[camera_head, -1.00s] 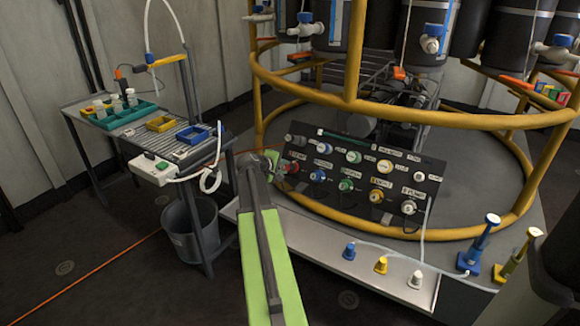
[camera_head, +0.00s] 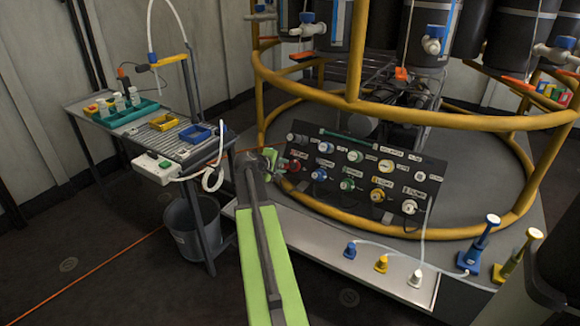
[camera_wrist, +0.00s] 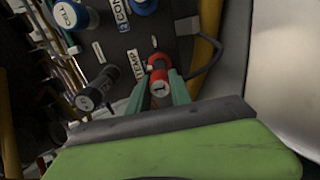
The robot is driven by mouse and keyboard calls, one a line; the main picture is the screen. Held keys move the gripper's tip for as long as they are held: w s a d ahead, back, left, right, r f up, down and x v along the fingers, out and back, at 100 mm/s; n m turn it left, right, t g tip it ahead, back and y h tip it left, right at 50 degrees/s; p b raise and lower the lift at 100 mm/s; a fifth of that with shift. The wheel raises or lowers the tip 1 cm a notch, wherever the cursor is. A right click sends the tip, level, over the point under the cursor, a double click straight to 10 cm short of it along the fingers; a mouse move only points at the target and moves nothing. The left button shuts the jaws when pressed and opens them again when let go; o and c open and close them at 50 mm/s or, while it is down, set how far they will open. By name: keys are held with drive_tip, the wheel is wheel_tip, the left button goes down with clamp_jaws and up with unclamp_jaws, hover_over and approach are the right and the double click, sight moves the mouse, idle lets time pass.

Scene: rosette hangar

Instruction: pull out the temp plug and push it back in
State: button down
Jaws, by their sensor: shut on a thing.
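The temp plug is a red, round-ended plug (camera_wrist: 160,86) beside the TEMP label (camera_wrist: 137,65) on the dark connector panel (camera_wrist: 112,45). In the wrist view, my gripper (camera_wrist: 161,76) is shut on it, with a green finger on each side. A red ring shows just behind the plug at the panel; I cannot tell how deep the plug sits. In the head view, my gripper (camera_head: 275,160) is at the panel's left edge, next to the red plug (camera_head: 294,166), which is partly hidden.
Several other coloured plugs stand close by, including a blue one (camera_head: 319,174) and a green one (camera_head: 347,184). A dark cable (camera_wrist: 214,50) curves beside the temp plug. A yellow rail (camera_head: 330,213) rings the stand. A side table (camera_head: 150,128) stands to the left.

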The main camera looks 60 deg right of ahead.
drive_tip(key=b+x, duration=0.2)
drive_tip(key=x, duration=0.2)
drive_tip(key=shift+d+f, duration=0.2)
drive_tip(key=shift+d, duration=0.1)
drive_tip(key=shift+d, duration=0.1)
idle(1.4)
drive_tip(key=shift+d+f+b, duration=0.2)
drive_tip(key=shift+d+b, duration=0.05)
drive_tip(key=shift+b, duration=0.15)
idle(0.3)
drive_tip(key=c, duration=1.1)
unclamp_jaws()
